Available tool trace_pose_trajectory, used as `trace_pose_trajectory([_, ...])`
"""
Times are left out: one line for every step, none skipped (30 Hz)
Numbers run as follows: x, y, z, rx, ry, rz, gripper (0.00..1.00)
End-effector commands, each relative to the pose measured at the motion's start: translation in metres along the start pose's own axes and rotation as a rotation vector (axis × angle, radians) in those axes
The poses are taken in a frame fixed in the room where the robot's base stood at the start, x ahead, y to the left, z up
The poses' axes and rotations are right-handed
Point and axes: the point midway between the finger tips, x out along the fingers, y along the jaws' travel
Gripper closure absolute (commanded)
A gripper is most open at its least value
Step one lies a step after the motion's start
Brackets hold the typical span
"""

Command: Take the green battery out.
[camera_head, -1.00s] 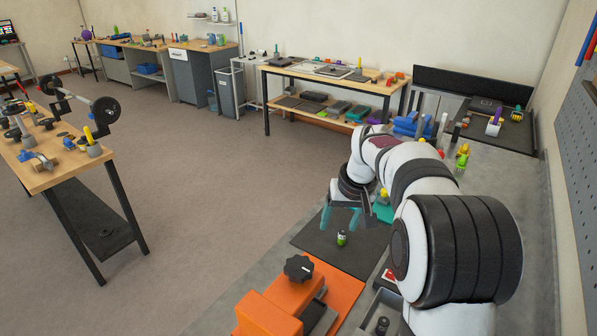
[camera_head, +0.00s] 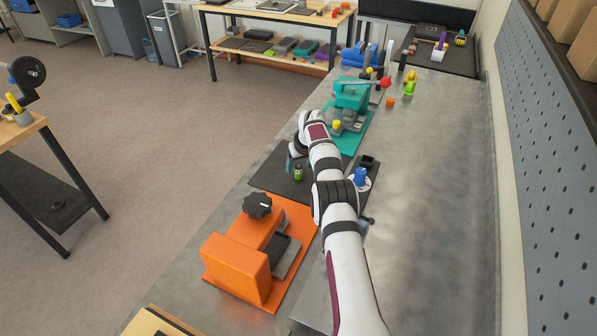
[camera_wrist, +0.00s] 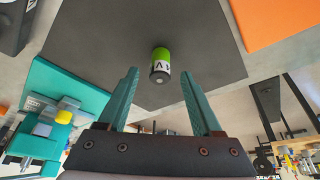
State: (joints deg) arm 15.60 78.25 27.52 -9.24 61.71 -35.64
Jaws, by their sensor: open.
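The green battery (camera_head: 298,172) is a small cylinder, green at one end and dark at the other, with a white label. It stands on the black mat (camera_head: 268,180). In the wrist view the battery (camera_wrist: 160,62) shows just ahead of the fingertips, near the middle of the gap. My gripper (camera_head: 292,163) is low over the mat, right by the battery. Its two teal fingers are apart and empty in the wrist view (camera_wrist: 160,80). In the head view my wrist partly hides the fingers.
An orange clamp device with a black knob (camera_head: 258,205) stands on an orange plate near the front. A teal device (camera_head: 352,92) stands behind the mat. A blue knob (camera_head: 360,176) is right of my arm. The bench on the right (camera_head: 430,190) is clear.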

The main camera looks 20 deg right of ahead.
Motion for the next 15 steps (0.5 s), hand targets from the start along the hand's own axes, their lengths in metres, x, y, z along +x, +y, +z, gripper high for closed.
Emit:
trace_pose_trajectory([0.006, 0.0, 0.0, 0.0, 0.001, 0.0, 0.33])
trace_pose_trajectory([0.009, 0.0, 0.0, 0.0, 0.001, -0.001, 0.33])
trace_pose_trajectory([0.012, 0.0, 0.0, -0.001, 0.001, 0.0, 0.33])
trace_pose_trajectory([0.013, 0.0, 0.001, -0.001, 0.002, 0.0, 0.33])
trace_pose_trajectory([0.015, 0.0, 0.001, -0.001, 0.002, 0.0, 0.33])
trace_pose_trajectory([0.016, 0.0, 0.001, 0.0, 0.002, 0.0, 0.33])
trace_pose_trajectory([0.017, 0.0, 0.001, 0.0, 0.003, 0.0, 0.33])
trace_pose_trajectory([0.018, 0.0, 0.001, 0.0, 0.003, 0.0, 0.33])
trace_pose_trajectory([0.018, 0.0, 0.001, 0.0, 0.003, 0.0, 0.33])
trace_pose_trajectory([0.018, 0.0, 0.001, 0.0, 0.003, 0.0, 0.33])
trace_pose_trajectory([0.018, 0.0, 0.001, 0.0, 0.003, 0.0, 0.33])
trace_pose_trajectory([0.018, 0.0, 0.001, 0.0, 0.003, 0.0, 0.33])
trace_pose_trajectory([0.018, 0.0, 0.001, 0.0, 0.003, 0.0, 0.33])
trace_pose_trajectory([0.018, 0.0, 0.001, 0.0, 0.003, 0.0, 0.33])
trace_pose_trajectory([0.017, 0.0, 0.001, 0.0, 0.003, 0.0, 0.37])
